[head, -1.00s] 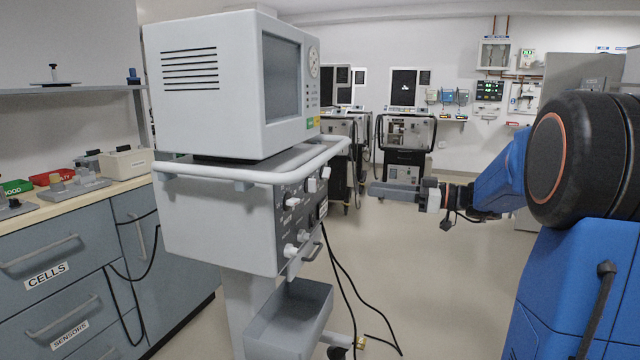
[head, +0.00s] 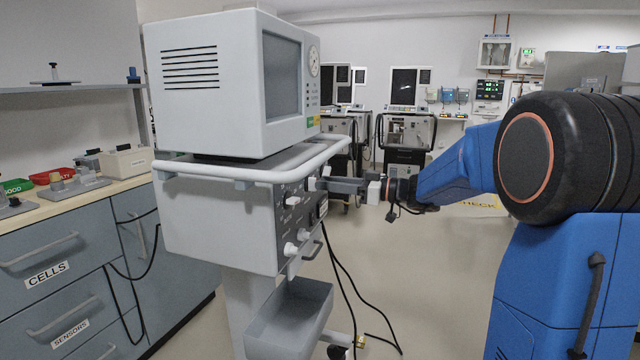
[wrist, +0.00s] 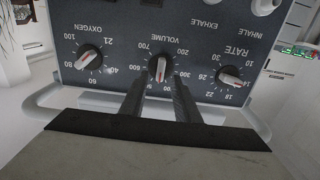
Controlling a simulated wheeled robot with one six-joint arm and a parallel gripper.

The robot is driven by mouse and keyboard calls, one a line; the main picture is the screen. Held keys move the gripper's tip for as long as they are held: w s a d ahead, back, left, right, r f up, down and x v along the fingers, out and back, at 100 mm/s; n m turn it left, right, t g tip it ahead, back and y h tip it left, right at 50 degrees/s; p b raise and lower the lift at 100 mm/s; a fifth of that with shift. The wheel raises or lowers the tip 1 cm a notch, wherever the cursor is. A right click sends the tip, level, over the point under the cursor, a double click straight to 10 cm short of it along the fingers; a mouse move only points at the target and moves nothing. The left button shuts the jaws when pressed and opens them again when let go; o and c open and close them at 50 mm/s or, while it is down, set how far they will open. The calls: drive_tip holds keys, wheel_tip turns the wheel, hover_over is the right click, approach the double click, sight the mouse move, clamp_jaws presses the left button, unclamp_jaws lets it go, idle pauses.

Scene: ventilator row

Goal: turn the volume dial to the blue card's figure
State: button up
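The volume dial (wrist: 160,68) is a white knob with a red mark on the dark control panel, under the word VOLUME, which appears upside down in the wrist view. I cannot read its setting surely. My gripper (wrist: 158,82) is open, one finger on each side of the dial's near end; contact is not visible. In the head view my gripper (head: 324,184) reaches the panel from the right, level with the upper knobs. The panel is on the ventilator (head: 215,225). I cannot make out a blue card in either view.
The oxygen dial (wrist: 90,58) and rate dial (wrist: 231,77) flank the volume dial. A pale rail (head: 262,175) runs around the ventilator top. A grey tray (head: 290,318) and black cables hang below. A bench with drawers (head: 60,265) stands left.

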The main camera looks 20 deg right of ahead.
sight(312, 184)
drive_tip(key=shift+x, duration=1.45)
clamp_jaws()
